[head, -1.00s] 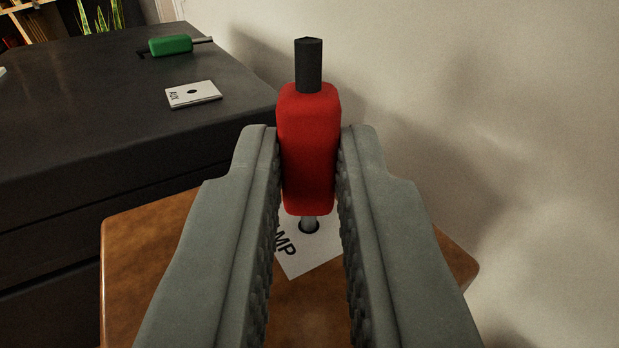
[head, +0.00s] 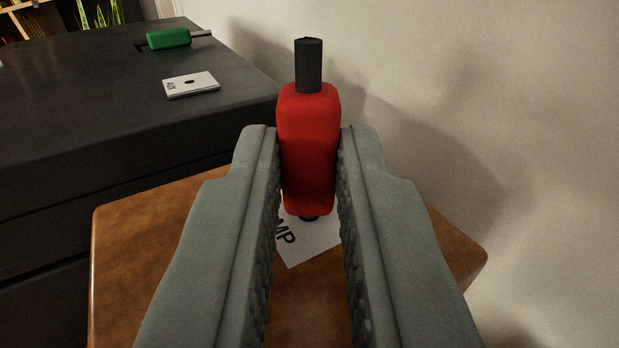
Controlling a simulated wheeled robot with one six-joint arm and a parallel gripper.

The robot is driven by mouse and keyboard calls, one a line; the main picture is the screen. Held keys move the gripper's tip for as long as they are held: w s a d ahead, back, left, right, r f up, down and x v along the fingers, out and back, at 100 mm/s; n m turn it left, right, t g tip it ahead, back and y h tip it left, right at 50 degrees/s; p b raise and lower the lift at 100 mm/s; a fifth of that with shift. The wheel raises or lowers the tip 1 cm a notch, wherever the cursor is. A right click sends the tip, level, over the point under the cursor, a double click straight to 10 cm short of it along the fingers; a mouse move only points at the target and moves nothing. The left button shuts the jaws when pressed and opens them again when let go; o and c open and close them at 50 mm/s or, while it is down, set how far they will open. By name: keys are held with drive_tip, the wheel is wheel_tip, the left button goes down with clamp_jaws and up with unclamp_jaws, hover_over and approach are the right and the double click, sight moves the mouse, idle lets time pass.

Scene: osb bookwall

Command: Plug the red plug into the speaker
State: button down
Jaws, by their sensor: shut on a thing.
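The red plug (head: 309,150) is upright in my gripper (head: 309,165), with a black stub at its top. My gripper is shut on its sides. Below it lies a white plate (head: 308,248) with lettering of which "MP" shows, on a brown wooden top (head: 150,240). A dark bit of the plate's hole shows just under the plug's lower end. The metal pin is hidden now, so its depth in the hole cannot be seen. No thing in view is marked as a speaker.
A dark cabinet (head: 90,110) stands at the left. On it are a green plug (head: 168,39) lying on its side and a white plate with a hole (head: 191,85). A pale wall (head: 520,100) is close at the right.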

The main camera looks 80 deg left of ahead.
drive_tip(key=shift+f, duration=0.25)
idle(0.3)
drive_tip(key=c, duration=1.3)
unclamp_jaws()
drive_tip(key=v, duration=1.7)
drive_tip(key=s+a+f+m+t+h, duration=0.1)
drive_tip(key=s+a+m+t+h, duration=0.15)
drive_tip(key=s+m+h, duration=0.8)
drive_tip(key=s+d+r+m+t+h, duration=0.1)
drive_tip(key=s+r+t+h, duration=0.1)
drive_tip(key=s, duration=0.4)
drive_tip(key=s+d+r+m+t+h, duration=0.2)
drive_tip(key=s+r+t, duration=0.3)
drive_tip(key=s+r, duration=0.2)
drive_tip(key=s+d+r+m+t+h, duration=0.1)
drive_tip(key=s+r+t+h, duration=0.2)
drive_tip(key=s, duration=0.3)
drive_tip(key=shift+s+d+r+m+t, duration=0.1)
drive_tip(key=shift+s+r+m+t, duration=0.1)
drive_tip(key=shift+r, duration=0.25)
drive_tip(key=shift+s+d+r+m+t, duration=0.1)
drive_tip(key=shift+r+m, duration=0.05)
drive_tip(key=shift+r, duration=0.25)
